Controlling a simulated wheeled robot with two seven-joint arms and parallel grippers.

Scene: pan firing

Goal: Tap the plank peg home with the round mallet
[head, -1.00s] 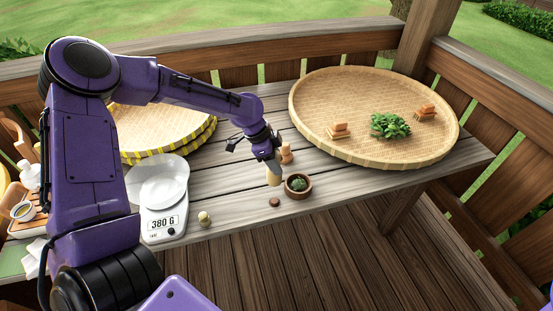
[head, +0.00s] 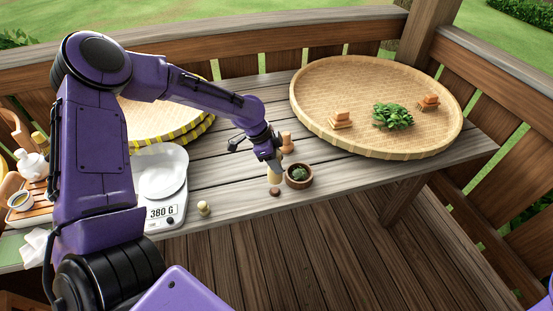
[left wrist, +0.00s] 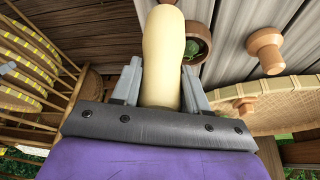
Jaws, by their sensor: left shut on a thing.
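My left gripper (head: 270,156) is shut on the round mallet (head: 274,173), a pale cream piece with a rounded end. In the left wrist view the mallet (left wrist: 163,50) stands between the two grey fingers (left wrist: 163,85). In the head view its lower end is just above or touching a small brown round peg (head: 275,192) near the front edge of the plank; I cannot tell if they touch. The peg is not seen in the wrist view. My right gripper is out of view.
A wooden bowl with greens (head: 311,181) stands close right of the mallet, a wooden knobbed piece (head: 287,142) behind it. A pale knob (head: 204,208) and white scale (head: 165,212) are left. A large woven tray (head: 345,90) fills the back right.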

